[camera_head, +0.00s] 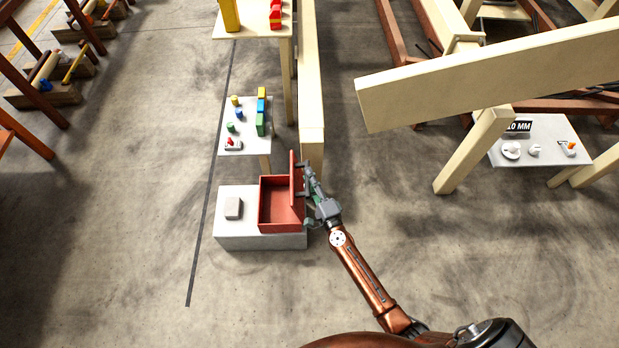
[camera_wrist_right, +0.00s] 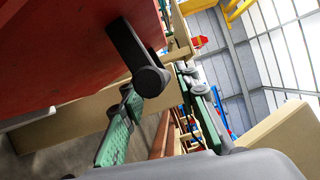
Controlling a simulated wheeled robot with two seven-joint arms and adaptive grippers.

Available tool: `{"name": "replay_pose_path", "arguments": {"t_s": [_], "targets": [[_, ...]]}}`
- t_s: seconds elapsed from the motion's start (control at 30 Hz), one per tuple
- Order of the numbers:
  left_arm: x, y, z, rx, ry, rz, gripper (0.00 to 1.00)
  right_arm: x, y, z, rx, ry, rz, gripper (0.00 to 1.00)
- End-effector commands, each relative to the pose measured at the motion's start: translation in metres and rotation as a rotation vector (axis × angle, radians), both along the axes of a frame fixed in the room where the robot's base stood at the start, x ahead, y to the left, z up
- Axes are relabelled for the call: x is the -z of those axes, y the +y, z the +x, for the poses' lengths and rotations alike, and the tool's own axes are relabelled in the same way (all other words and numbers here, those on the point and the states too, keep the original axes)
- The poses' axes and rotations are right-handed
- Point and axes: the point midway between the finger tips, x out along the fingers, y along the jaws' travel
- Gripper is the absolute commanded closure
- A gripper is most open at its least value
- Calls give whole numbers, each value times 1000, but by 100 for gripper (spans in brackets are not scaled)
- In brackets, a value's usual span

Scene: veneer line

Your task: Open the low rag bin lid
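The low rag bin (camera_head: 270,218) is a red box on a pale grey block. Its red lid (camera_head: 296,178) stands roughly upright on the bin's right side, so the bin is open and its inside shows. My right gripper (camera_head: 311,208) is at the outer, right side of the lid. In the right wrist view the red lid (camera_wrist_right: 70,50) fills the upper left, with a dark handle (camera_wrist_right: 133,55) projecting from it. The green-padded fingers of my right gripper (camera_wrist_right: 158,95) are apart, with the handle's end near them; contact is unclear. My left gripper is not in view.
The grey block (camera_head: 262,242) also carries a small grey-brown box (camera_head: 233,208). A small table (camera_head: 232,146) with coloured items stands behind. A long pale beam (camera_head: 311,80) runs close behind the lid. A large beam (camera_head: 490,75) spans the upper right.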

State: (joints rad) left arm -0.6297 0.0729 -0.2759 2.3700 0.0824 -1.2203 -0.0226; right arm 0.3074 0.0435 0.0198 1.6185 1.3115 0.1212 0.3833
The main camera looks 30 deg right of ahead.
Motion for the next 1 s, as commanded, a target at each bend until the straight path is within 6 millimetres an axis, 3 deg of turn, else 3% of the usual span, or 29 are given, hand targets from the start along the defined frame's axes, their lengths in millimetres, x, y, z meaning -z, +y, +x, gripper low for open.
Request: {"name": "replay_pose_path", "arguments": {"t_s": [0.37,0.47,0.8,1.0], "targets": [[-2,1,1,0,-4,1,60,0,1,-5,-2,-1,1,68],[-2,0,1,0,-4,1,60,1,2,-17,-1,0,0,68],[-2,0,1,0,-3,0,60,4,4,-86,-1,1,-2,68],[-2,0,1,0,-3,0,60,4,5,-112,-1,0,0,68]]}}
